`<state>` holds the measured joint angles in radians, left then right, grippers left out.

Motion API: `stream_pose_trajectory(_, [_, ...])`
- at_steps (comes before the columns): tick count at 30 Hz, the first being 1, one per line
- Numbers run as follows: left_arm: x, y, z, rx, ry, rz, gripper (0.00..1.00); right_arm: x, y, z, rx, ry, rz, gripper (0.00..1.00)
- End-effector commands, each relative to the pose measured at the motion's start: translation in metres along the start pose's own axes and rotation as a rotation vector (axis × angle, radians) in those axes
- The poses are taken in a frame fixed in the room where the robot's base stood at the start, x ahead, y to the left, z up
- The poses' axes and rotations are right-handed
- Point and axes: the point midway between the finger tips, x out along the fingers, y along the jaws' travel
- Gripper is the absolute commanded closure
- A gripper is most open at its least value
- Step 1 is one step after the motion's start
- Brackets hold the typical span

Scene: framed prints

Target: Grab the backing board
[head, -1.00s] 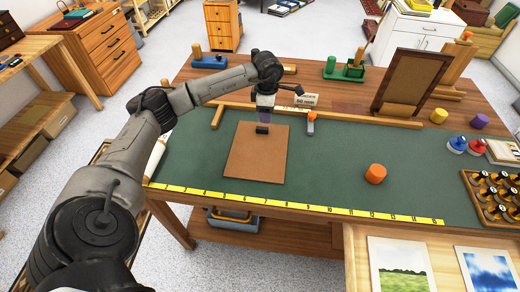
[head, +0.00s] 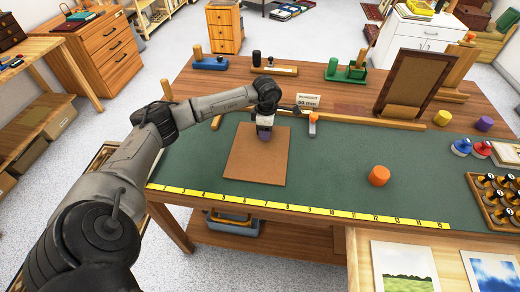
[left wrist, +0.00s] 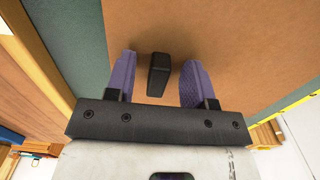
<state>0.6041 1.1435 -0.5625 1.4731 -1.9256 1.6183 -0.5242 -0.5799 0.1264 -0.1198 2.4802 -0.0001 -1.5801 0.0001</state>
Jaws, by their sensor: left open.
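The backing board (head: 258,165) is a flat brown square lying on the green mat of the workbench. A small black block-like handle (left wrist: 158,75) stands on its face, seen in the left wrist view. My left gripper (head: 264,134) is above the board, pointing down. In the left wrist view its two purple fingers (left wrist: 158,82) are open, one on each side of the black handle, with gaps on both sides. In the head view the gripper hides the handle. My right gripper is not in view.
An orange knob (head: 379,175) stands on the green mat (head: 335,170) right of the board. An upright brown frame (head: 413,82) leans at the back right. A wooden rail (head: 370,121) runs behind the board. A rack of stamps (head: 495,197) sits at the right edge.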

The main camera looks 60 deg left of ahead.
Motion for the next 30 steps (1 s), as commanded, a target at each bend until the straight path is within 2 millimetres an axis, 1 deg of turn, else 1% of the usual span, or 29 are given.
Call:
stream_pose_trajectory(3, [-0.0007,0.0002,0.0,0.0,0.0,0.0,0.51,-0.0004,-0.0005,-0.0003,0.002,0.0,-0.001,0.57])
stream_pose_trajectory(4, [-0.0008,0.0002,-0.0001,0.0,0.0,0.0,0.53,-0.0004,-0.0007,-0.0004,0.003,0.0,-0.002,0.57])
stream_pose_trajectory(18, [-0.0009,0.0002,-0.0001,0.0,0.0,0.001,0.98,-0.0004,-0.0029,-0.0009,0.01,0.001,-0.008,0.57])
stream_pose_trajectory(19, [-0.0009,0.0002,-0.0002,0.0,0.0,0.001,1.0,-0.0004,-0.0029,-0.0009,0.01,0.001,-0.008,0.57])
stream_pose_trajectory(30, [-0.0029,0.0004,-0.0001,0.0,-0.001,0.001,1.0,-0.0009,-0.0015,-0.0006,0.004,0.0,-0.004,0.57])
